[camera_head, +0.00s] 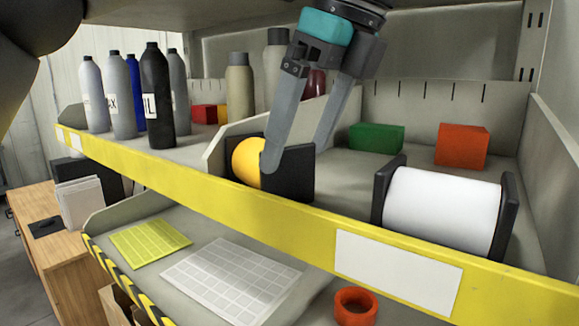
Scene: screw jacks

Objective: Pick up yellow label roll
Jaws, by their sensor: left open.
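The yellow label roll (247,161) sits between dark end plates on the yellow-edged shelf, near its front edge, left of centre. My left gripper (295,160) reaches down from the top with its two grey fingers apart. One fingertip is in front of the roll's right part and its dark right end plate (295,176). The other finger comes down farther right and its tip is behind that plate's upper right side. Whether either finger touches the roll or holder cannot be told. My right gripper is not in view.
A white roll (441,211) in a dark holder stands on the right. Several bottles (157,97) stand at the left. A green box (376,138) and an orange box (462,146) lie behind. Below are label sheets (232,279) and an orange ring (355,306). A divider (220,142) borders the yellow roll.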

